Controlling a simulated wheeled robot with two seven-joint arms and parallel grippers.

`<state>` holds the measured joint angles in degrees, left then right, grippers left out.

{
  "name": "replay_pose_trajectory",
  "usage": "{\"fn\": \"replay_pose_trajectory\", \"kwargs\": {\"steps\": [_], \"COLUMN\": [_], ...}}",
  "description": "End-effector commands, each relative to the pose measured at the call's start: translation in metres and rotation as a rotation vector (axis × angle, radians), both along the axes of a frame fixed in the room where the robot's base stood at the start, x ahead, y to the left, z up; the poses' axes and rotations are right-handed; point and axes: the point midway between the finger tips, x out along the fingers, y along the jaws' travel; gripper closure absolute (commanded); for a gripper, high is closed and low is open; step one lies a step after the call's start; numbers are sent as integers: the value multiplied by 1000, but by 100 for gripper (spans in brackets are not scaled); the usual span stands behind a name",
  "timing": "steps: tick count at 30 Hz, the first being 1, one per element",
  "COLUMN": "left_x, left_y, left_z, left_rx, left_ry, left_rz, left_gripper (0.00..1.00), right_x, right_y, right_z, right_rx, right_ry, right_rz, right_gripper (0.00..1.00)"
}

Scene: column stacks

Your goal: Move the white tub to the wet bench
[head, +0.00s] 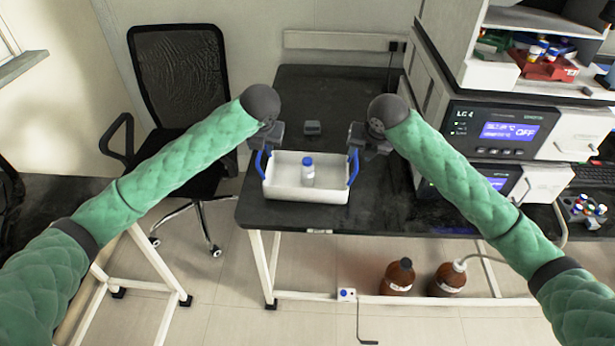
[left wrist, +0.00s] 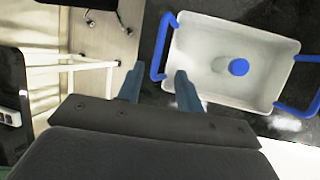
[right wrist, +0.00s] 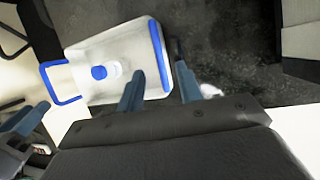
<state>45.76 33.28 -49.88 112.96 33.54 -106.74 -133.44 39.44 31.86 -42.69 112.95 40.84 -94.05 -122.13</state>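The white tub (head: 300,193) stands on the black bench (head: 330,105) near its front edge. It has a blue handle at each end and holds a small white bottle with a blue cap (head: 308,170). My left gripper (head: 264,150) is at the left handle (left wrist: 163,45); its two fingers are apart, with the handle in line with the gap. My right gripper (head: 355,150) is at the right handle (right wrist: 158,48), fingers also apart around its line. Neither gripper visibly clamps a handle. I cannot tell which surface is the wet bench.
A small dark grey object (head: 312,127) lies behind the tub. Lab instruments (head: 500,130) stand on the bench to the right. A black office chair (head: 180,90) is at the left. Brown bottles (head: 398,277) stand on the floor below. Bare bench lies behind the tub.

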Motion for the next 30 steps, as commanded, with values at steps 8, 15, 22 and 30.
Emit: {"fn": "replay_pose_trajectory", "kwargs": {"steps": [8, 15, 22, 30], "left_x": [3, 4, 15, 28], "left_y": [3, 3, 8, 13], "left_z": [3, -1, -26, -56], "left_rx": [16, 16, 15, 14], "left_ry": [4, 4, 6, 4], "left_rz": [-18, -16, -14, -15], "left_gripper": [64, 64, 64, 64], "right_x": [3, 5, 15, 29], "right_y": [-2, -1, 3, 8], "right_z": [3, -1, -26, -56], "right_rx": [-12, -11, -11, -11], "right_ry": [-4, -3, 0, -2], "right_rz": [18, 17, 16, 15], "right_gripper": [64, 64, 64, 64]}}
